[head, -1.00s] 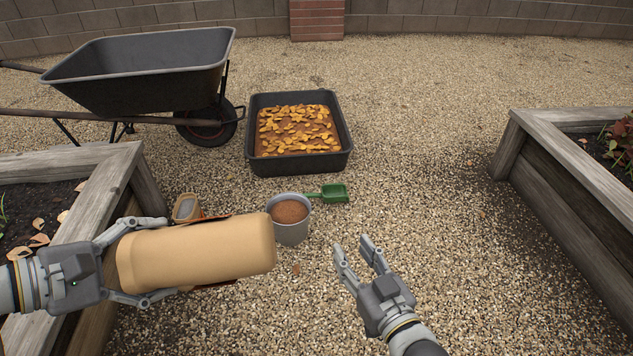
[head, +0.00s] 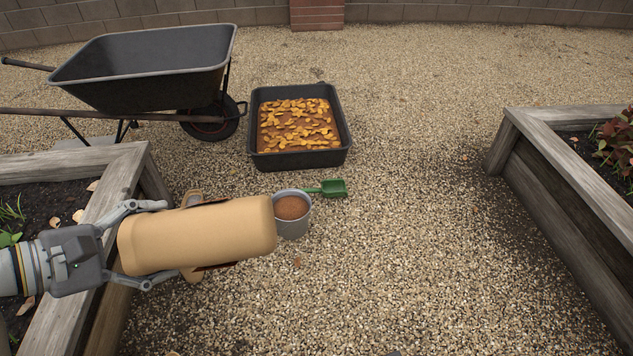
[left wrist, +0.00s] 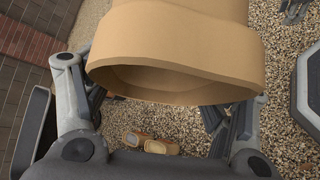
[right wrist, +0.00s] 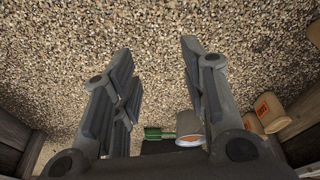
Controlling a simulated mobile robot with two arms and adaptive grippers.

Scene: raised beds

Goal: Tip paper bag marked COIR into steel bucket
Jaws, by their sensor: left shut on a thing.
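My left gripper (head: 160,241) is shut around a tan paper bag (head: 215,235), which lies on its side in the air. The bag's rounded right end is just left of and near the steel bucket (head: 293,226). In the left wrist view a hollow end of the bag (left wrist: 180,80) faces the camera. Dark orange edges show on its sides, but I cannot read any marking. The bucket stands on the gravel with brown material in it; it also shows in the right wrist view (right wrist: 190,142). My right gripper (right wrist: 158,55) is open and empty.
A green scoop (head: 333,188) lies beside the bucket. A black tray (head: 345,140) of brown material and yellow leaves stands behind. A wheelbarrow (head: 150,75) is back left. Raised beds flank both sides. More tan bags, one orange-labelled (right wrist: 268,110), stand below. Gravel at right is clear.

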